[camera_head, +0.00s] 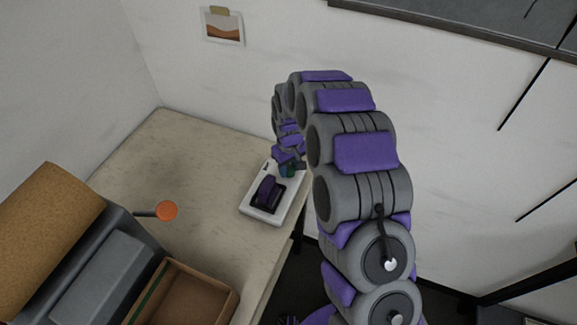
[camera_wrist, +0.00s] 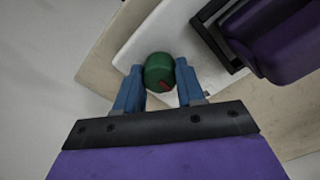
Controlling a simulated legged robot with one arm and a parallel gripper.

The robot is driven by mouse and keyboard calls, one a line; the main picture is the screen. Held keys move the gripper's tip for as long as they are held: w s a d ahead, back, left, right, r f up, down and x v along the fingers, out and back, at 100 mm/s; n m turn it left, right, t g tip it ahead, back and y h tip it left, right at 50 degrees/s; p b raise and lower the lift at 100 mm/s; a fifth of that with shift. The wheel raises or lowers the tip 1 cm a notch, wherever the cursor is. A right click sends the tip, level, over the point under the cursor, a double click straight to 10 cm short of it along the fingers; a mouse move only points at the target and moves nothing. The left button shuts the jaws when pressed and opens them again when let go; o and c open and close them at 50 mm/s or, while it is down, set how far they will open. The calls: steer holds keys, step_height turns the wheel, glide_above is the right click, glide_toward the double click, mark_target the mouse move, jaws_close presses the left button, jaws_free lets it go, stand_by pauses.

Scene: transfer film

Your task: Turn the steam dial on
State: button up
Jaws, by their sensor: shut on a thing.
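A purple part in a black frame (camera_wrist: 270,40) sits on the same base, close to my gripper. On the pale table (camera_head: 200,160) are an orange-tipped lever (camera_head: 167,211), a grey machine (camera_head: 98,280) and an open brown box (camera_head: 190,297). The table's middle is clear.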

steer(key=m+p, duration=0.2)
steer(key=m, duration=0.2)
steer(key=shift+r+m, duration=0.1)
steer(key=shift+m, duration=0.3)
steer(key=m+p, duration=0.1)
steer(key=m, duration=0.3)
steer(key=shift+m, duration=0.3)
steer(key=m+p, duration=0.1)
steer(key=m, duration=0.3)
steer(key=shift+a+m, duration=0.1)
steer(key=shift+m, duration=2)
steer(key=o, duration=1)
steer(key=shift+a, duration=0.15)
